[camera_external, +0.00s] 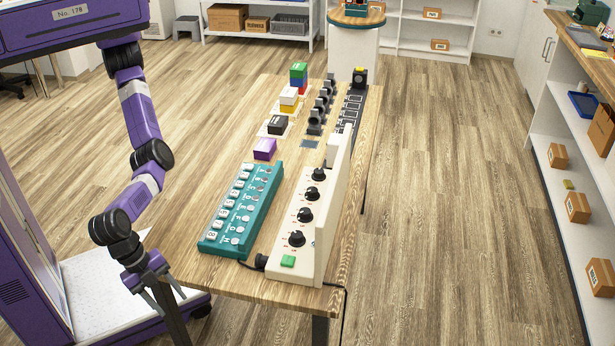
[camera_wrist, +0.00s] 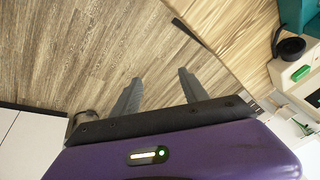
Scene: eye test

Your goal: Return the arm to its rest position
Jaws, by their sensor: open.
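My purple and black arm hangs down at the left in the external view. My gripper (camera_external: 160,304) is at its lower end, just beyond the table's near left corner, pointing down. In the wrist view my gripper (camera_wrist: 160,88) shows two grey fingers set apart with nothing between them. The wooden floor is below them. The table (camera_external: 222,279) has a wooden top, and its edge runs close to the right of the gripper.
On the table stand a teal panel (camera_external: 243,209) with several white keys, a cream box (camera_external: 287,239) with black knobs and a green button, and coloured blocks (camera_external: 265,149). A shelf with small cartons (camera_external: 577,207) is at the right. The floor between is clear.

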